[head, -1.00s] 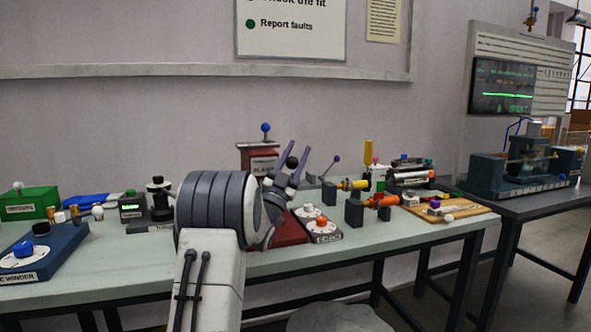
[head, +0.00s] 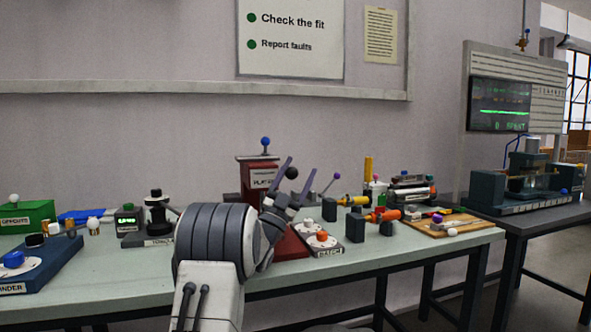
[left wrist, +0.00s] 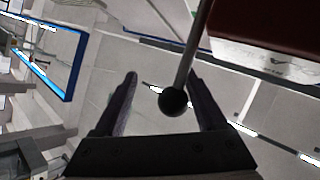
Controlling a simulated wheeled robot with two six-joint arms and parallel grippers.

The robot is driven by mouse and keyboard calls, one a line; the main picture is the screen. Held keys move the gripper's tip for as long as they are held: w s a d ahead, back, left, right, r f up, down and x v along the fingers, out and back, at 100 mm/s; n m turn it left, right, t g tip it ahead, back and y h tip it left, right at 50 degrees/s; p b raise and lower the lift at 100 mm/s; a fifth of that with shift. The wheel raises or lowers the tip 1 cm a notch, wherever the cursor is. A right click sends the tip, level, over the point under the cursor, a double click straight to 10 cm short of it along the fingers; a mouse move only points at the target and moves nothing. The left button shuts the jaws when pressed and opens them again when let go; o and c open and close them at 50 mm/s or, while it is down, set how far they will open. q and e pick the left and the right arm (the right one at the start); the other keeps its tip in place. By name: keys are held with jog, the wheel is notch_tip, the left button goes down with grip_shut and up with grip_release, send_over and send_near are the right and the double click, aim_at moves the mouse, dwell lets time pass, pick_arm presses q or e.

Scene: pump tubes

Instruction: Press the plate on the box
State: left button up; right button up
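A dark red press-like box (head: 263,179) with a white label and a blue ball on top stands at the back of the bench. A lever with a black ball knob (head: 291,173) sits in front of it. My left gripper (head: 302,164) is open, pointing up, with its fingers either side of the knob. In the left wrist view the black knob (left wrist: 173,102) hangs on its grey rod between the open fingers, with gaps on both sides. A red part (left wrist: 275,22) shows at upper right there. My arm hides much of the red base; no separate plate can be made out. My right gripper is out of view.
Right of my gripper are a panel with white dials (head: 318,241), dark blocks with orange and yellow parts, and a wooden board (head: 440,226). Left are a black-topped device (head: 158,212), a green box (head: 27,215) and a blue winder (head: 45,262).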

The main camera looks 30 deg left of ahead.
pick_arm(q)
jog(key=shift+s+r, duration=0.1)
jog(key=shift+r, duration=0.05)
jog(key=v, duration=0.2)
jog(key=shift+s+a+f, duration=0.1)
jog(key=shift+a+f, duration=0.05)
jog(key=shift+f, duration=0.2)
jog(key=s+a, duration=0.1)
jog(key=s, duration=1.1)
jog(key=shift+s, duration=0.15)
jog(key=shift+a, duration=0.15)
